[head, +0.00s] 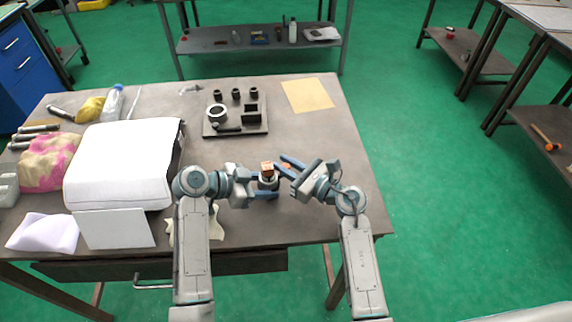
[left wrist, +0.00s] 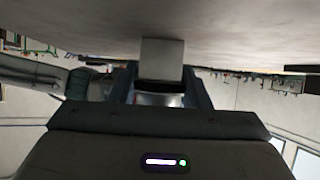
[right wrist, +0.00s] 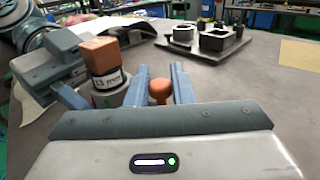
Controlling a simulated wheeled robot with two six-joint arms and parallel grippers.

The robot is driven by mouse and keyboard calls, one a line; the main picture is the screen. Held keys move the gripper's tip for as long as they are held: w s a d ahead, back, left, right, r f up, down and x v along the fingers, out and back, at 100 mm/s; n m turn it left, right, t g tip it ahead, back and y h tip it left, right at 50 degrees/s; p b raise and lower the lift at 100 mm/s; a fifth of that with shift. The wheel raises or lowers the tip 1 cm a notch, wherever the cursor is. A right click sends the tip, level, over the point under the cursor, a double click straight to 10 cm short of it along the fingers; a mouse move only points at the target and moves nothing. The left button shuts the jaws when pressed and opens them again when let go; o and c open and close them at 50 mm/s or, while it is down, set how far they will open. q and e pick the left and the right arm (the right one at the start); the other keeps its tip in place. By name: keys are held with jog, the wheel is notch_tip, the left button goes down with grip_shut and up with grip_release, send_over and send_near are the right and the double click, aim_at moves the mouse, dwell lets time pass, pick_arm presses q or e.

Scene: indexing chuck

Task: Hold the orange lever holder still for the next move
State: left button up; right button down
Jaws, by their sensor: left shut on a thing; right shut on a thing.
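The holder is a grey cylindrical body (right wrist: 108,92) with a white printed label and an orange-brown block (right wrist: 101,55) on top. It stands near the table's front right in the head view (head: 268,181). An orange lever knob (right wrist: 160,90) shows beside it. My left gripper (head: 262,184) is shut on the grey body from the left; in the left wrist view the body (left wrist: 160,98) sits between its fingers. My right gripper (right wrist: 164,86) is shut on the orange knob, with a finger on either side. The lever's shaft is mostly hidden.
A dark plate (head: 236,131) with black parts and a ring lies behind the grippers. A yellow sheet (head: 308,95) lies at the back right. The right table surface is clear.

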jog(key=shift+w+a+n+g+y, duration=0.2)
jog(key=shift+w+n+g+y, duration=0.1)
jog(key=shift+n+g+y, duration=0.55)
jog(key=shift+w+a+n+g+y, duration=0.25)
jog(key=shift+n+g+y, duration=0.3)
jog(key=shift+g, duration=0.5)
jog(key=c, duration=1.6)
grip_release()
jog(key=v, duration=1.2)
pick_arm(q)
jog(key=o, duration=1.8)
jog(key=shift+a, duration=0.1)
